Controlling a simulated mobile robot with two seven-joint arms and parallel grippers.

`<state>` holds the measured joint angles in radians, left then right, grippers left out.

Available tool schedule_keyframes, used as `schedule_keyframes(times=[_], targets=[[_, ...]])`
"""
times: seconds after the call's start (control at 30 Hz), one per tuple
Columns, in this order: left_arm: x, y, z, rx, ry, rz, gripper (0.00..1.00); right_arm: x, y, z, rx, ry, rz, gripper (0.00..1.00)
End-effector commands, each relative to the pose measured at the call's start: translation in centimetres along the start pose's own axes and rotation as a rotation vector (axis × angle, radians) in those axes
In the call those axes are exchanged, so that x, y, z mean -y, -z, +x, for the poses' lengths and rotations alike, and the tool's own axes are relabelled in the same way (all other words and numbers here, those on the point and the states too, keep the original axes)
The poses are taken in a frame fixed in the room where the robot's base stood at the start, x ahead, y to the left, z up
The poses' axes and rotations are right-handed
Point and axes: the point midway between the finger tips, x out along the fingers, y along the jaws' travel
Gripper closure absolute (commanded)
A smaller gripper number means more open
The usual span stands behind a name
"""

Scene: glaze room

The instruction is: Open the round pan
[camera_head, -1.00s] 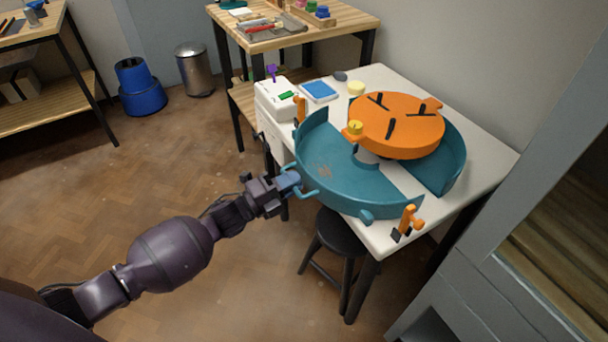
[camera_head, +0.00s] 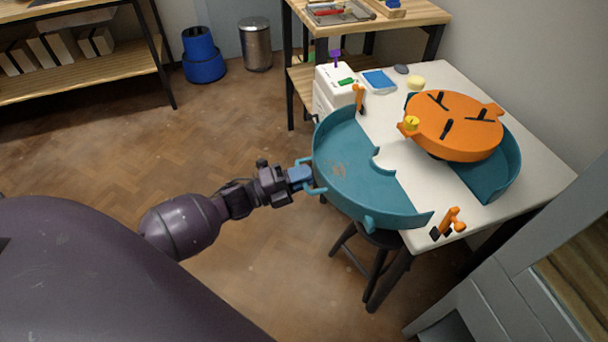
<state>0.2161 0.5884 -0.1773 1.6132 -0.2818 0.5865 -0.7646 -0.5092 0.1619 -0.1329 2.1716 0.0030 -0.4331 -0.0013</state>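The round teal pan stands in two halves on the white table. The near half (camera_head: 352,183) is drawn away to the left and juts past the table edge. The far half (camera_head: 492,176) sits on the right beneath the orange wheel head (camera_head: 480,137), with a strip of bare table between the halves. My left gripper (camera_head: 306,178) is at the loop handle (camera_head: 319,190) on the near half's outer side and appears shut on it; its fingertips are small and partly hidden. My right gripper is not in view.
A white box (camera_head: 334,84), blue tray (camera_head: 379,80) and yellow round piece (camera_head: 416,83) sit behind. A black stool (camera_head: 377,262) stands under the near half.

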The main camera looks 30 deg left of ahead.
Motion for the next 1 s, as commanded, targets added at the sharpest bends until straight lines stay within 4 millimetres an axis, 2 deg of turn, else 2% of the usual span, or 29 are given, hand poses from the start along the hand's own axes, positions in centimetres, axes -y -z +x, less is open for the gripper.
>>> schedule_keyframes(times=[0.03,0.13,0.4,0.53,1.0], targets=[[0.0,0.0,0.0,0.0,-0.001,0.0,0.77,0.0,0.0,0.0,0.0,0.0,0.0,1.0],[0.0,0.0,0.0,0.0,0.0,0.0,0.63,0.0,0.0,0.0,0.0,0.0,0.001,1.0],[0.0,0.0,0.0,0.0,0.0,0.0,0.63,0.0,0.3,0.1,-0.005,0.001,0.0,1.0],[0.0,0.0,-0.8,0.002,-0.001,0.0,0.63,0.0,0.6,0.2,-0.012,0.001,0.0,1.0],[0.0,0.0,-8.6,0.002,-0.002,0.0,0.63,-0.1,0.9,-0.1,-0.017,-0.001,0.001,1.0]])
